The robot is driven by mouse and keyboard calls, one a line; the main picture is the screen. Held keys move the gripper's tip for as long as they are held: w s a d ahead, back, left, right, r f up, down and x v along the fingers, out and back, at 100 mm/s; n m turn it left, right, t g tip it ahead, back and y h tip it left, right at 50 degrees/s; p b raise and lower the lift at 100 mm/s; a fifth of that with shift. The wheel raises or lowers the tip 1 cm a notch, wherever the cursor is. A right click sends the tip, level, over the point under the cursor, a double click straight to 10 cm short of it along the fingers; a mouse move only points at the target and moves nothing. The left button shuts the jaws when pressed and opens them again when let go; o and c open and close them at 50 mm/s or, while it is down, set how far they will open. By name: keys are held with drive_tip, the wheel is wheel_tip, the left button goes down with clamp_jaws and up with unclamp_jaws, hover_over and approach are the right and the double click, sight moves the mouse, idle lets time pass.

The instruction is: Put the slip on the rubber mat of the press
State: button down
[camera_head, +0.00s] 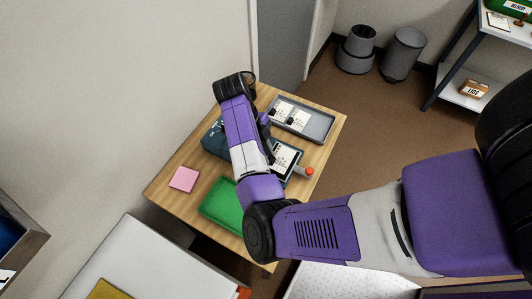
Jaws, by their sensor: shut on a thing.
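The press (213,140) is a dark teal device on the wooden table, partly hidden behind my forearm. An orange-red knob (309,171) sticks out at its right side. A white slip (286,157) with dark print shows over a dark surface right of my forearm; I cannot tell whether it touches the mat or is held just above it. My gripper (270,154) is mostly hidden by my arm; its dark parts show at the slip's left edge, shut on the slip. The rubber mat cannot be made out clearly.
A grey tray (319,127) with white slips lies at the back of the table (327,143). A green tray (219,207) lies at the front, partly under my arm. A pink note pad (184,179) lies at the left.

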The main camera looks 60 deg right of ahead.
drive_tip(key=shift+f, duration=0.25)
drive_tip(key=shift+f, duration=0.35)
drive_tip(key=c, duration=1.3)
unclamp_jaws()
